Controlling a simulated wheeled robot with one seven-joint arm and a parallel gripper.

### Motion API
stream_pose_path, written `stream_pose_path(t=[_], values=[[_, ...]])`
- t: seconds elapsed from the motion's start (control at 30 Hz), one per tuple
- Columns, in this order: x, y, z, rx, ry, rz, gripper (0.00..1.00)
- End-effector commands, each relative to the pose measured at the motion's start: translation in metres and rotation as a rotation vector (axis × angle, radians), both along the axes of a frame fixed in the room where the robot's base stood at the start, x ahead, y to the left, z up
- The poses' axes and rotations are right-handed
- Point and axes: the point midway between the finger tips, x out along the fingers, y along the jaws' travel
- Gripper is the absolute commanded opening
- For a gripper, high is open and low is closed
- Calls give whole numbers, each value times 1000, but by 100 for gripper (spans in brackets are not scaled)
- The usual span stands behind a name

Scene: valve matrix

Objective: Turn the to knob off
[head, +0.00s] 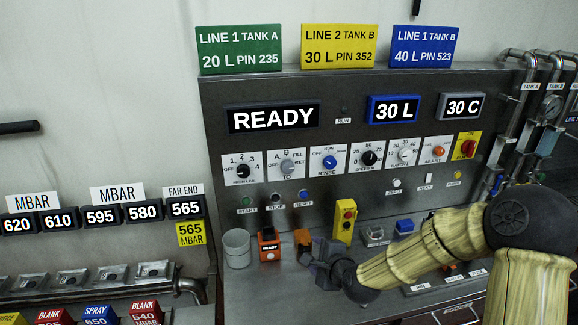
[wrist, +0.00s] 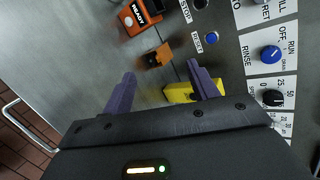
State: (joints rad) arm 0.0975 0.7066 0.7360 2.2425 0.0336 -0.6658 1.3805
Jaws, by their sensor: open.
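The TO knob (head: 287,166) is a grey dial on a white plate, second from the left in the panel's row of dials. Its pointer setting is too small to read with certainty. In the wrist view only part of the TO plate (wrist: 262,14) shows at the top right edge, with its knob cut off. My gripper (head: 308,255) is low over the bench, below and slightly right of the TO knob and well apart from it. In the wrist view its two purple fingers (wrist: 161,70) are spread with nothing between them.
An orange block (wrist: 157,56) lies just beyond my fingers, near an orange READY device (head: 268,245). A yellow button box (head: 345,220) stands close to my gripper. The RINSE knob (head: 329,162) is right of TO. A grey cup (head: 237,248) stands on the left.

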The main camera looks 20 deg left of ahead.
Motion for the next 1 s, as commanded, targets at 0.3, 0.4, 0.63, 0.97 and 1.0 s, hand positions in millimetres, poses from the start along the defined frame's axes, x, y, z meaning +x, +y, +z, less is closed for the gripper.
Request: stream_pose_path(t=[0.3, 0.4, 0.63, 0.97, 1.0], values=[[44, 65, 84, 962, 286, -394, 59], [54, 64, 99, 1147, 344, -466, 59], [58, 62, 106, 1239, 373, -498, 59], [63, 66, 107, 1234, 370, -497, 59], [66, 68, 107, 1234, 370, -497, 59]])
